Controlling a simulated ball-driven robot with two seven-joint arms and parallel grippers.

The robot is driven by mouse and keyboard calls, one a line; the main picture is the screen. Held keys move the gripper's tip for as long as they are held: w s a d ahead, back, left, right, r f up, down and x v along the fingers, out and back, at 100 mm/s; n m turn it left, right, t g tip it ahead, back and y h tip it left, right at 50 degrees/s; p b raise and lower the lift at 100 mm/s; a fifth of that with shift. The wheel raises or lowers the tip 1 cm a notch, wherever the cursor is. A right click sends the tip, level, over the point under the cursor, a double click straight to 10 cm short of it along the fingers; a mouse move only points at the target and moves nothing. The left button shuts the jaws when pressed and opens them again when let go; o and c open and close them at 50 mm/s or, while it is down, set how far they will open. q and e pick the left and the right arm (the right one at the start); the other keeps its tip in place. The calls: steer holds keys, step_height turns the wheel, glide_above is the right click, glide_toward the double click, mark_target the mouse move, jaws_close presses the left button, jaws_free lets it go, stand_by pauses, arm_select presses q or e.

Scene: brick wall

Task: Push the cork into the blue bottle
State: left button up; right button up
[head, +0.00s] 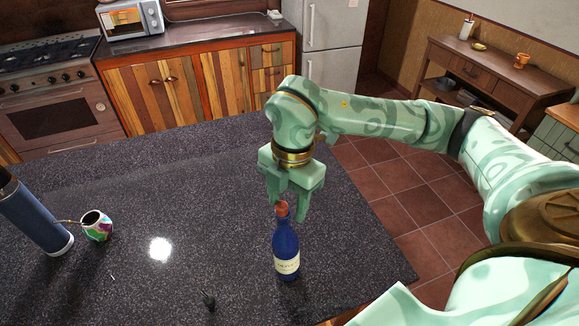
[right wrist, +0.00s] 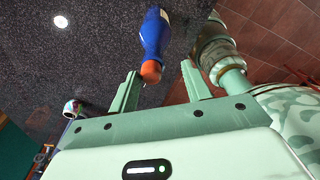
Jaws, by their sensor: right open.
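The blue bottle (head: 286,250) stands upright on the dark speckled counter, with a pale label on its front. The orange-brown cork (head: 282,208) is at the top of its neck; how deep it sits I cannot tell. My right gripper (head: 287,208) points down over the bottle top, its fingers open and apart. In the right wrist view the cork (right wrist: 151,71) and bottle (right wrist: 155,33) show beyond and between the two open fingers (right wrist: 160,82). Contact with the cork is not clear. My left gripper is not in view.
A dark blue flask (head: 35,218) and a colourful round cup (head: 97,225) with a straw stand at the left of the counter (head: 190,190). The counter's right edge is close to the bottle.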

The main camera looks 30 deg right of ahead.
step_height(320, 180, up, 15)
steer(key=d, duration=0.1)
steer(key=shift+w+d, duration=0.25)
